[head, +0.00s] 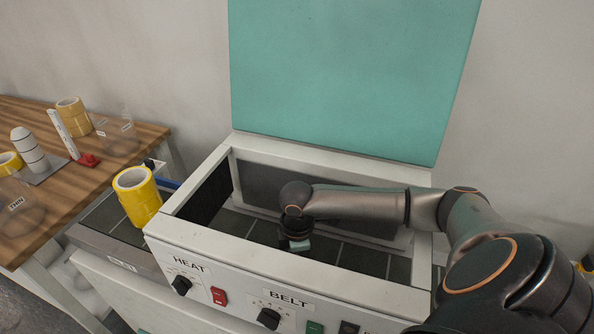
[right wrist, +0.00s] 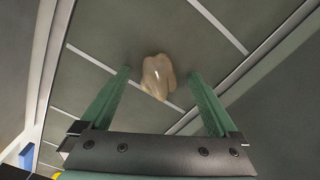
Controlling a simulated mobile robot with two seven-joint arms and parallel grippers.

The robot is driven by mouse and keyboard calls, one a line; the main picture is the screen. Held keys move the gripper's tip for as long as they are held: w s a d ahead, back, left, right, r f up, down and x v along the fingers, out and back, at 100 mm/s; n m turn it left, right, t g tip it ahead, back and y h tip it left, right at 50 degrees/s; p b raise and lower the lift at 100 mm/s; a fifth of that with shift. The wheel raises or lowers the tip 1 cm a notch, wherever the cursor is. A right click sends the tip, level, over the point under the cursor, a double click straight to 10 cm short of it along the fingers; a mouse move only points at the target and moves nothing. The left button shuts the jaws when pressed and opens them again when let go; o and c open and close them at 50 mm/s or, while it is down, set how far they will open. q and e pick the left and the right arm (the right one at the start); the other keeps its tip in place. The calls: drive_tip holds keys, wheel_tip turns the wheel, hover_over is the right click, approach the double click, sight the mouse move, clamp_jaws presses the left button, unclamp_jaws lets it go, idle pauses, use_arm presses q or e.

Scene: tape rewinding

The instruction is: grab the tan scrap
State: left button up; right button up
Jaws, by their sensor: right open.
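The tan scrap (right wrist: 158,77) is a small, crumpled, glossy piece on the dark belt (right wrist: 120,48) in the right wrist view. My right gripper (right wrist: 159,75) is open, with its two green fingers on either side of the scrap in that picture. The scrap appears slightly beyond the fingertips, and I see no contact. In the head view my right gripper (head: 297,246) points down inside the white machine (head: 190,232), and I cannot make out the scrap there. My left gripper is not in view.
White walls surround the belt, with a raised teal lid (head: 350,75) behind. Yellow tape rolls (head: 138,196) stand at the machine's left end. A wooden table (head: 120,165) at left holds more tape and clear beakers (head: 118,138). Knobs and switches line the front panel.

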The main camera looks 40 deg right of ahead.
drive_tip(key=shift+c, duration=0.3)
drive_tip(key=c, duration=1.3)
